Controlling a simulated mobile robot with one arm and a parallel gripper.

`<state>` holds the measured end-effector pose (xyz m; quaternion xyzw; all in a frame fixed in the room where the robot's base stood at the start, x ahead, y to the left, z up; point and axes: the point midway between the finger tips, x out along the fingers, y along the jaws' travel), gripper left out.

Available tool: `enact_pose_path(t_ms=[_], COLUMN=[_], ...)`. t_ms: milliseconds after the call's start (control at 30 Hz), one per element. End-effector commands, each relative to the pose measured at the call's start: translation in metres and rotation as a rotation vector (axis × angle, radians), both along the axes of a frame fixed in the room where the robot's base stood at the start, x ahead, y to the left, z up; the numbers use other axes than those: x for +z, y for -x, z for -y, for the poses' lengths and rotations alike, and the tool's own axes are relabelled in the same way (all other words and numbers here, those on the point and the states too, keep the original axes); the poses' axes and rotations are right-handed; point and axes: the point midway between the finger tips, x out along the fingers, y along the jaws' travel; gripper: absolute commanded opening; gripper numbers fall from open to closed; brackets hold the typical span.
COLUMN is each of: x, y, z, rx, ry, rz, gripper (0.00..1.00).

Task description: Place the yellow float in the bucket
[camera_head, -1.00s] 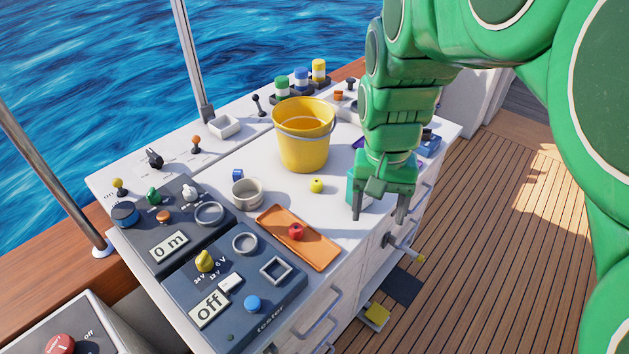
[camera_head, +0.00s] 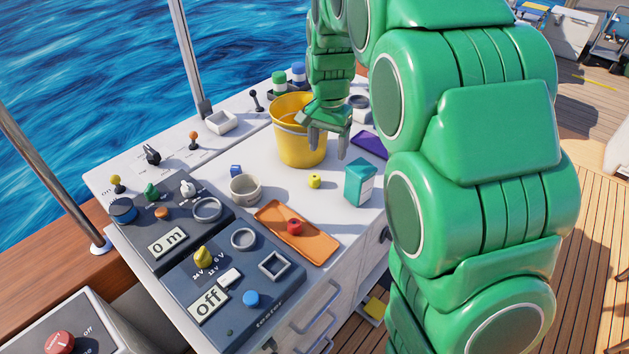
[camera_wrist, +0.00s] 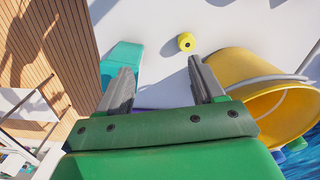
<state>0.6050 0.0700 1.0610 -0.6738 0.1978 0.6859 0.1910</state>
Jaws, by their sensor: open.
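The yellow float (camera_head: 314,181), a small round piece with a dark hole, lies on the white worktop in front of the bucket. It also shows in the wrist view (camera_wrist: 185,42), beyond my fingertips and apart from them. The yellow bucket (camera_head: 296,152) stands upright behind the float, its rim partly covered by my gripper. It lies at the right of the wrist view (camera_wrist: 237,66). My gripper (camera_head: 328,147) is open and empty, in front of the bucket's right side and above the worktop. Its two fingers are spread in the wrist view (camera_wrist: 160,66).
A teal box (camera_head: 360,183) stands right of the float. An orange tray (camera_head: 316,245) holds a red piece (camera_head: 294,227). A grey cup (camera_head: 245,188) and a blue piece (camera_head: 236,170) are left. Dark control panels (camera_head: 215,275) fill the front left.

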Motion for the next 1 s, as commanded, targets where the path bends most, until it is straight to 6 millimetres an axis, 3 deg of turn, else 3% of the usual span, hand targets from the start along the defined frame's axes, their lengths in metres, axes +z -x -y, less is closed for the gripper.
enact_pose_path(t_ms=[100,300,567,1000], x=[-0.010,-0.023,-0.034,-0.091], y=[-0.023,-0.044,-0.047,-0.047], z=[-0.009,-0.017,-0.019,-0.020], rx=[-0.030,-0.064,-0.072,-0.071], ry=[-0.002,-0.003,-0.004,-0.003], rz=[0.010,0.016,0.017,0.017], gripper=[0.68,0.68,0.68,0.68])
